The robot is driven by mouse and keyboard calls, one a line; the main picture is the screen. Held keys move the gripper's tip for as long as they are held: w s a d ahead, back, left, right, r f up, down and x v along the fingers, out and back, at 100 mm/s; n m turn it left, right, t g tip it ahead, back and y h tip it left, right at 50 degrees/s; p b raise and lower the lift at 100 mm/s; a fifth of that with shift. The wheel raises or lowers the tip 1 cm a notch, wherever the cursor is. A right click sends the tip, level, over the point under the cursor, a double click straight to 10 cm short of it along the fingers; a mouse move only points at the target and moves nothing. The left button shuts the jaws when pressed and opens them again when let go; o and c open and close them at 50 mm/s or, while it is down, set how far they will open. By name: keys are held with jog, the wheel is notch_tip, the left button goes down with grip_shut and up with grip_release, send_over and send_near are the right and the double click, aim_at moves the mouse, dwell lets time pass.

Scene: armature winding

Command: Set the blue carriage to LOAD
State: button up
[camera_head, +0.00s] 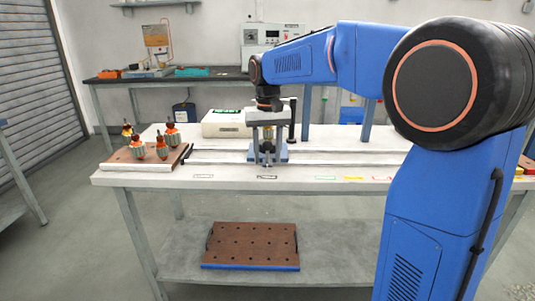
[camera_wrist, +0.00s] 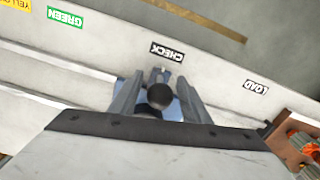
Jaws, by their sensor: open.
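The blue carriage (camera_head: 282,154) sits on the rails of the white bench, in line with the CHECK label (camera_wrist: 167,52). The LOAD label (camera_wrist: 256,88) lies to the right in the wrist view and to the left of CHECK in the head view (camera_head: 203,176). My gripper (camera_head: 268,146) points down over the carriage. In the wrist view its open fingers (camera_wrist: 160,97) stand on both sides of a dark round knob (camera_wrist: 159,95) on the carriage. I cannot tell whether they touch it. My gripper hides part of the carriage.
A brown board (camera_head: 122,160) with several armatures stands at the bench's left end, near the rails (camera_head: 350,153). A white box (camera_head: 226,124) and a black post (camera_head: 292,120) stand behind the rails. A brown perforated board (camera_head: 250,247) lies on the lower shelf.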

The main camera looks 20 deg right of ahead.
grip_shut()
jog(key=w+a, duration=0.2)
jog(key=a, duration=0.4)
jog(key=w+a, duration=0.2)
jog(key=a, duration=0.4)
jog(key=w+a, duration=0.2)
jog(key=a, duration=0.4)
jog(key=shift+a, duration=0.2)
jog(key=shift+w+a+r, duration=0.1)
jog(key=shift+w+a, duration=0.05)
jog(key=shift+a, duration=0.35)
grip_release()
jog(key=shift+a, duration=0.2)
jog(key=shift+d, duration=0.1)
notch_tip(320, 180, up, 17)
jog(key=shift+r, duration=0.15)
